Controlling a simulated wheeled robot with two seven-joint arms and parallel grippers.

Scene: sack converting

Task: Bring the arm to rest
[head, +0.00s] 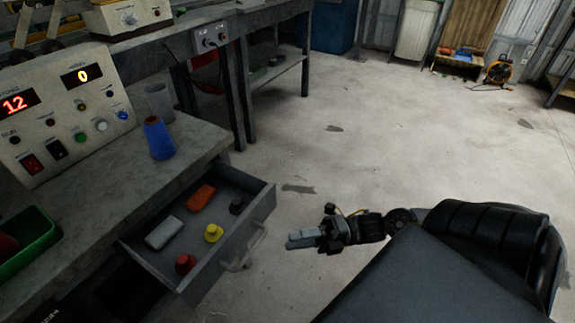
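My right gripper (302,239) is over the open floor, to the right of the open drawer (262,205). Its fingers point left and lie close together with no gap that I can see, and nothing shows between them. It is apart from the drawer and its handle (246,249). My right arm reaches in from the lower right. My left arm and gripper are not in view.
The drawer holds an orange block (201,197), a grey block (164,232), and yellow, red and black small parts. On the bench stand a blue cone (158,138), a grey cup (160,103), a control panel (60,112) and a green bin (30,243).

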